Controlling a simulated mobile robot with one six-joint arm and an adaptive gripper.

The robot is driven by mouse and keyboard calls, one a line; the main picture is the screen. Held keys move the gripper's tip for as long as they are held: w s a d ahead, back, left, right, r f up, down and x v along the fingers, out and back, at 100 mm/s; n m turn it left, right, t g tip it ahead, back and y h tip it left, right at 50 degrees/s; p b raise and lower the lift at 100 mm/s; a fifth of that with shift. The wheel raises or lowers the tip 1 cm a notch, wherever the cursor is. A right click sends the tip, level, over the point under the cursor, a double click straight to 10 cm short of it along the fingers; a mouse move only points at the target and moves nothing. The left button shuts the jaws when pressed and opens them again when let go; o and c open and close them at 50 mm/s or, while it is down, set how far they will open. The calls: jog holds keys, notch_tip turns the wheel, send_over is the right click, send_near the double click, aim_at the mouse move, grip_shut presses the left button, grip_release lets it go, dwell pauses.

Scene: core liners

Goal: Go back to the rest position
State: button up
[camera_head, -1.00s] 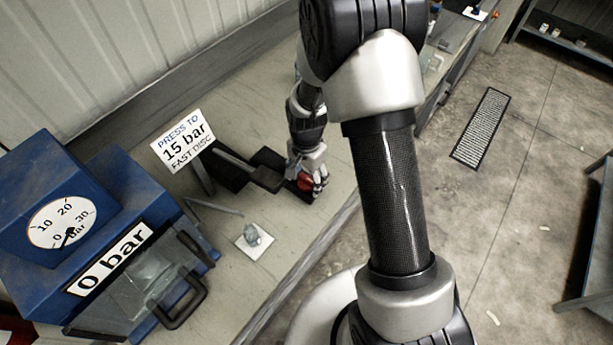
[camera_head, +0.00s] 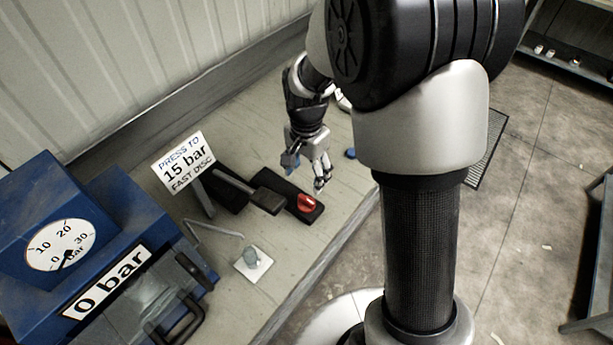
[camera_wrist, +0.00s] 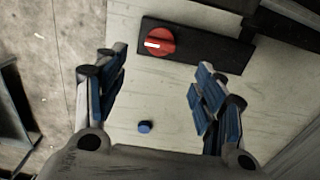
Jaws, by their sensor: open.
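My gripper (camera_head: 306,172) is open and empty above the bench in the head view. In the wrist view its two blue-padded fingers (camera_wrist: 160,90) stand wide apart with nothing between them but the bench top below. The red knob (camera_head: 307,203) with a white mark sits on a black plate, just in front of and below the fingers. It also shows in the wrist view, where the red knob (camera_wrist: 161,42) is beyond the fingertips and apart from them.
A blue press (camera_head: 60,235) with a gauge and a "0 bar" sign stands at left. A "15 bar" sign (camera_head: 183,162), a black lever (camera_head: 265,202) and a small clear piece on a white square (camera_head: 253,262) are on the bench. A blue button (camera_head: 351,153) lies behind.

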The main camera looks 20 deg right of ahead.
dwell(0.4)
jog(key=s+r+n+t+b, duration=0.3)
jog(key=s+r+n, duration=0.4)
jog(key=s+r, duration=0.6)
jog(key=s+n+t+b, duration=0.1)
jog(key=s+n, duration=0.3)
jog(key=s, duration=0.4)
jog(key=shift+s+d+r+t, duration=0.15)
jog(key=shift+s+r+t, duration=0.15)
jog(key=shift+s+r, duration=0.1)
